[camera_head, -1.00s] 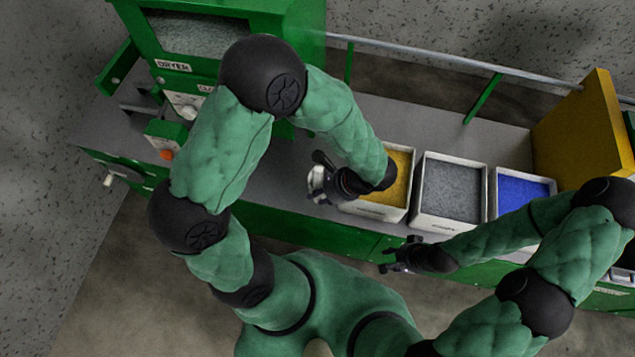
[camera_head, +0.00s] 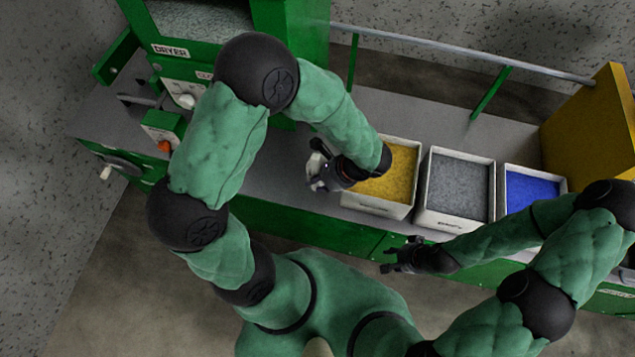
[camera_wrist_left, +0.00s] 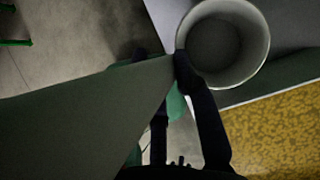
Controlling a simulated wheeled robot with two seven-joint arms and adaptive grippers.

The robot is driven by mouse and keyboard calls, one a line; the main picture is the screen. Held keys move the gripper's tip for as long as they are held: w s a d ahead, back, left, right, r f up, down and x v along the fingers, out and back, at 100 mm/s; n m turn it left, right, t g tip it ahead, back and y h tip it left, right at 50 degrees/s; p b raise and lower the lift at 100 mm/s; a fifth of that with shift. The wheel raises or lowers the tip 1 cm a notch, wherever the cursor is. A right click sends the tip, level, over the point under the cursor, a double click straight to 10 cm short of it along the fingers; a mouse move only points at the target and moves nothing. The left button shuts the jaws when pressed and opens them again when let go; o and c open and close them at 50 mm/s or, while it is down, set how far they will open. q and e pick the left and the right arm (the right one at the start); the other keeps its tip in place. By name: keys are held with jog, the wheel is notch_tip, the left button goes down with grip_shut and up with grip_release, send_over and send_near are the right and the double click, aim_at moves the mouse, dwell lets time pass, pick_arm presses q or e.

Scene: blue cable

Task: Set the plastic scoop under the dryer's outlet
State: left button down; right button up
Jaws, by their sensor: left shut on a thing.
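The plastic scoop looks like a pale round cup (camera_wrist_left: 218,42) in the left wrist view, with its open mouth facing the camera and no contents that I can make out. My left gripper (camera_wrist_left: 183,60) is shut on its near edge. In the head view my left gripper (camera_head: 318,174) holds it over the grey bench, just left of the yellow-filled bin; only a small pale part shows. The green dryer (camera_head: 185,60) stands at upper left; its outlet is hidden or cannot be told, with my left arm in front. My right gripper (camera_head: 392,257) is open and empty before the bench's front.
Bins with yellow (camera_head: 392,180), grey (camera_head: 460,185) and blue (camera_head: 532,190) granules stand in a row on the bench. A yellow panel (camera_head: 590,130) is at the right end, and a rail (camera_head: 450,50) runs behind. The bench (camera_head: 270,175) left of the bins is clear.

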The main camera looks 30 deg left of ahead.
pick_arm(q)
jog(key=w+f, duration=0.1)
jog(key=w+a+f+b, duration=0.1)
jog(key=f, duration=0.1)
jog(key=w+a+f, duration=0.1)
jog(key=f, duration=0.1)
jog(key=shift+w+b, duration=0.1)
jog(key=shift+b, duration=0.25)
jog(key=shift+w+f+b, duration=0.1)
jog(key=shift+f+b, duration=0.8)
jog(key=shift+f, duration=0.65)
jog(key=shift+f, duration=0.2)
jog(key=c, duration=1)
grip_release()
jog(key=shift+o, duration=0.2)
jog(key=shift+r, duration=0.1)
